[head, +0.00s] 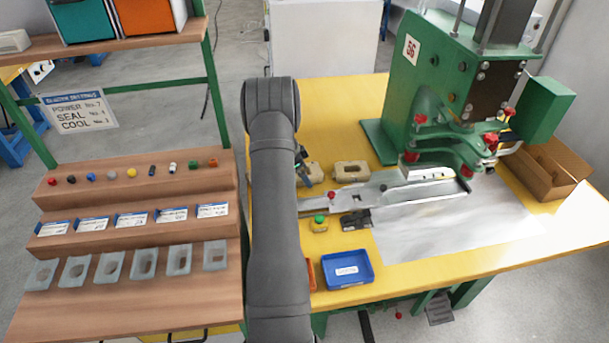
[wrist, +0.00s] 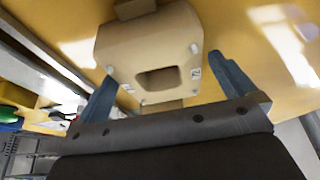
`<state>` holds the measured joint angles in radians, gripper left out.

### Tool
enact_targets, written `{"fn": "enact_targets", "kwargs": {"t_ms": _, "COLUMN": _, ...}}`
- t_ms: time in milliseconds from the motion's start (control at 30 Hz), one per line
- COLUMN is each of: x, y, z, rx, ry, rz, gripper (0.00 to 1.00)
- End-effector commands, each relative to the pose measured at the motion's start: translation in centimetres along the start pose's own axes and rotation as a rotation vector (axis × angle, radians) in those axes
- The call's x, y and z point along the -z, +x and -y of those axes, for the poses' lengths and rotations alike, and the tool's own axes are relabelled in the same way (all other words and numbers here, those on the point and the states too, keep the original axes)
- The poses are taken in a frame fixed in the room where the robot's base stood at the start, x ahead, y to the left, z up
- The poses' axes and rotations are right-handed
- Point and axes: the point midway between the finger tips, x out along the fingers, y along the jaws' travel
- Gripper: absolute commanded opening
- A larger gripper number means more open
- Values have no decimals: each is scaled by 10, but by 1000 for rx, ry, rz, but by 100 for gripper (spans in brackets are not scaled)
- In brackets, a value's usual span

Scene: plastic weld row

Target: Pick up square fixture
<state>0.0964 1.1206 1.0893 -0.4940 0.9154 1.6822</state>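A tan block fixture (wrist: 150,45) with a rounded, roughly rectangular opening fills the upper middle of the wrist view. My gripper (wrist: 163,70) is open, with one blue finger at each side of this fixture and visible gaps between. In the head view two tan fixtures lie on the yellow table: a left one (head: 313,174), partly hidden by my arm and gripper, and a right one (head: 351,171) with an elongated opening. My gripper (head: 303,163) shows at the left one, mostly behind my arm. The left fixture's opening is not clear there.
A green press (head: 425,85) stands behind and right of the fixtures, with a metal slide (head: 390,188) in front. A blue tray (head: 347,270), a green button box (head: 319,224) and a dark block (head: 356,219) lie nearer. Wooden shelves (head: 135,190) stand left.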

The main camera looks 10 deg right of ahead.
Motion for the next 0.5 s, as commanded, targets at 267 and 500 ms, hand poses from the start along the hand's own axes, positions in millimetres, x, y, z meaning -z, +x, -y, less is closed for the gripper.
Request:
{"fn": "enact_targets", "kwargs": {"t_ms": 267, "x": 0, "y": 0, "z": 0, "rx": 0, "ry": 0, "rz": 0, "gripper": 48}}
{"fn": "enact_targets", "kwargs": {"t_ms": 500, "x": 0, "y": -2, "z": 0, "rx": 1, "ry": 0, "rz": 0, "gripper": 48}}
